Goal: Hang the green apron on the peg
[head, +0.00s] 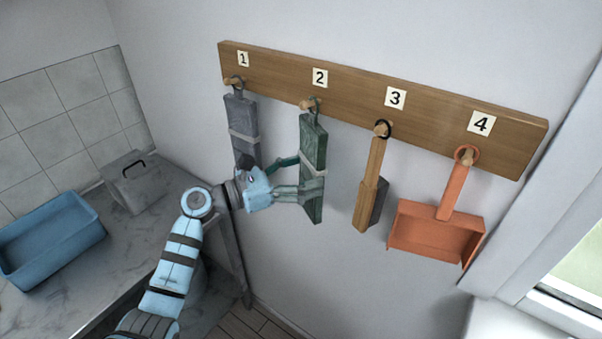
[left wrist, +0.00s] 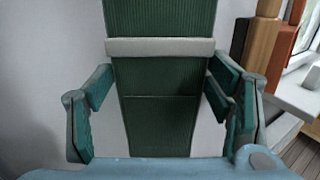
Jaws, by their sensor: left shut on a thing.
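The green apron (head: 313,150), folded into a long strip with a pale band, hangs upright below the label 2 on the wooden rack. Its dark loop (head: 316,101) is at the peg (head: 305,105) under that label; I cannot tell whether the loop is around the peg or just beside it. My left gripper (head: 303,176) is shut on the apron around the height of its band. In the left wrist view the apron (left wrist: 160,80) runs up between the two fingers, and its top is out of that picture. My right gripper is not in view.
A grey folded apron (head: 242,120) hangs at peg 1, a wooden brush (head: 370,180) at peg 3, and an orange dustpan (head: 437,230) at peg 4. A blue tub (head: 50,240) and a grey box (head: 135,183) stand on the counter at left. A window is at right.

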